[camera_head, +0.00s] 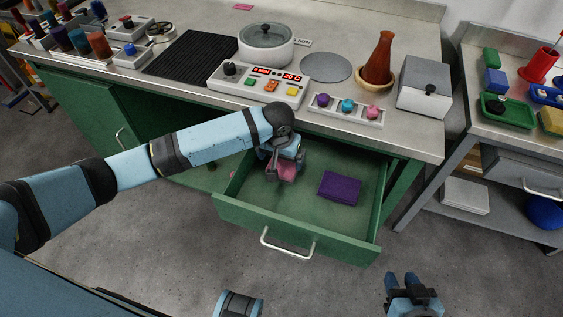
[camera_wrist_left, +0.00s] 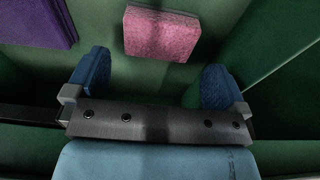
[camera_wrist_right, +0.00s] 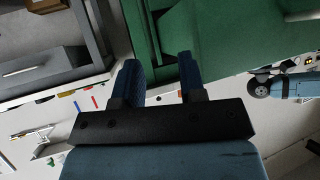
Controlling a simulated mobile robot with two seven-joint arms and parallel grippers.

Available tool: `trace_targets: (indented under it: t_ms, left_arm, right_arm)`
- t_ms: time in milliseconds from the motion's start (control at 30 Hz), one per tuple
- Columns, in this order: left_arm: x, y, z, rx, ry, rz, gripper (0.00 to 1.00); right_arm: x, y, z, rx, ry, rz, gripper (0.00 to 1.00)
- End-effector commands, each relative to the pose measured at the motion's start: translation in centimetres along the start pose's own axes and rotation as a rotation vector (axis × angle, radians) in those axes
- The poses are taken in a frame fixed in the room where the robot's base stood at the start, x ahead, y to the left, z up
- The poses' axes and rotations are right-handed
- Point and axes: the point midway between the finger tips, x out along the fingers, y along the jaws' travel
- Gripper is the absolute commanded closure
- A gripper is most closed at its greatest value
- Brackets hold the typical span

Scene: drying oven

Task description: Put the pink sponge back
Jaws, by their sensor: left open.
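The pink sponge (camera_head: 285,170) is inside the open green drawer (camera_head: 265,220), below my left gripper (camera_head: 287,157). In the left wrist view the pink sponge (camera_wrist_left: 161,33) lies ahead of the fingertips, in line with the gap between them. My left gripper (camera_wrist_left: 155,68) is open and nothing is between its fingers. A purple sponge-like block (camera_head: 340,187) lies to the right in the same drawer. My right gripper (camera_head: 407,280) is open and empty in front of the drawer's right side. It also shows open in the right wrist view (camera_wrist_right: 158,65).
The bench top (camera_head: 190,88) above the drawer holds a control box (camera_head: 258,83), a white pot (camera_head: 266,46), a knob panel (camera_head: 345,108) and a brown flask (camera_head: 380,62). A grey side table (camera_head: 470,60) with trays stands at the right. The floor before the drawer is clear.

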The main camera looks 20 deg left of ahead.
Motion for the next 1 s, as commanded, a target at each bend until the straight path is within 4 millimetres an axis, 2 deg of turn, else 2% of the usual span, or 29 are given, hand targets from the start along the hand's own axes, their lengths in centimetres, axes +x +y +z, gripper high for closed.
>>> trace_targets:
  t_ms: [33, 100, 333, 500, 1000]
  left_arm:
    - [-1.5, 0.0, -0.1, 0.000, 0.002, 0.001, 0.00]
    - [-2.9, 0.0, -0.1, -0.001, 0.002, 0.002, 0.00]
    - [-5.9, 0.0, 0.0, -0.001, 0.000, 0.001, 0.00]
    - [-6.5, 0.0, 0.0, -0.001, -0.001, 0.000, 0.00]
    - [-6.5, 0.0, 0.0, -0.001, -0.001, 0.000, 0.00]
  right_arm:
    - [-0.1, 0.0, -0.1, -0.001, -0.007, 0.002, 0.63]
    - [-0.2, 0.1, 0.0, -0.003, -0.012, 0.004, 0.63]
    - [-0.2, 0.2, 0.3, -0.007, -0.026, 0.009, 0.63]
    - [-0.2, 0.2, 0.4, -0.008, -0.028, 0.010, 0.63]
    - [-0.2, 0.2, 0.2, -0.007, -0.025, 0.010, 0.63]
